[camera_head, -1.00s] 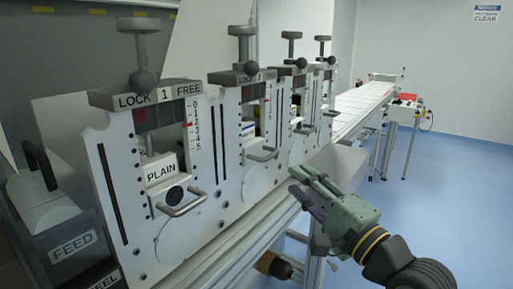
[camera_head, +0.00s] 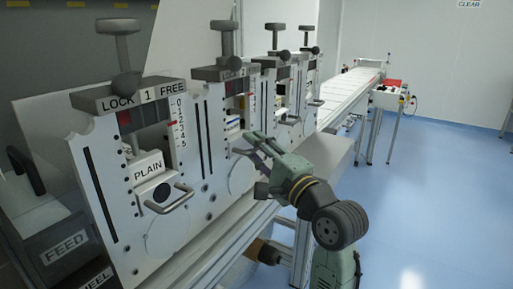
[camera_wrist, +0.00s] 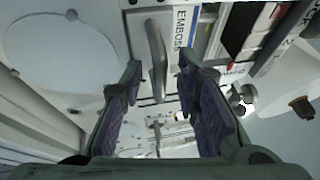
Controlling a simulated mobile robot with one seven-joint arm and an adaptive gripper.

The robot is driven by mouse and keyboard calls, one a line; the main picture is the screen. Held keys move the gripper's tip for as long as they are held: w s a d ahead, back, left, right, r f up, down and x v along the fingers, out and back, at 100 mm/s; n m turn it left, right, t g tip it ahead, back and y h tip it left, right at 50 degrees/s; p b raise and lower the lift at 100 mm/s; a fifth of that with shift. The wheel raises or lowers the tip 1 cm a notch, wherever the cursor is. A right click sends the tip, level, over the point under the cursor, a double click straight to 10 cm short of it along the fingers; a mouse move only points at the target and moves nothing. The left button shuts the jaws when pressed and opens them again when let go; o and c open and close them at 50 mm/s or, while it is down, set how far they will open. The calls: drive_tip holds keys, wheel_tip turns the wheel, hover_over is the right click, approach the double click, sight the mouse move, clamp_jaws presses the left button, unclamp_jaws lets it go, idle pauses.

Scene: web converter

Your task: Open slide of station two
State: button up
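Station two is the second white panel (camera_head: 205,140) from the front in the head view, behind station one. Its slide shows in the wrist view as a block labelled EMBOSS (camera_wrist: 181,28) with a grey bar handle (camera_wrist: 156,60). My gripper (camera_head: 256,150) is in front of station two in the head view and covers part of its handle area. In the wrist view my gripper (camera_wrist: 160,70) is open, with one finger on each side of the bar handle. I cannot tell whether the fingers touch it.
Station one, with its PLAIN slide (camera_head: 149,172) and handle (camera_head: 168,201), stands nearer at the left. Further stations stand close behind station two. Round clamp knobs (camera_head: 224,26) rise above the panels. A conveyor (camera_head: 350,90) runs back at the right. The blue floor (camera_head: 430,200) is open.

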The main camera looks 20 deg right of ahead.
clamp_jaws()
idle(0.8)
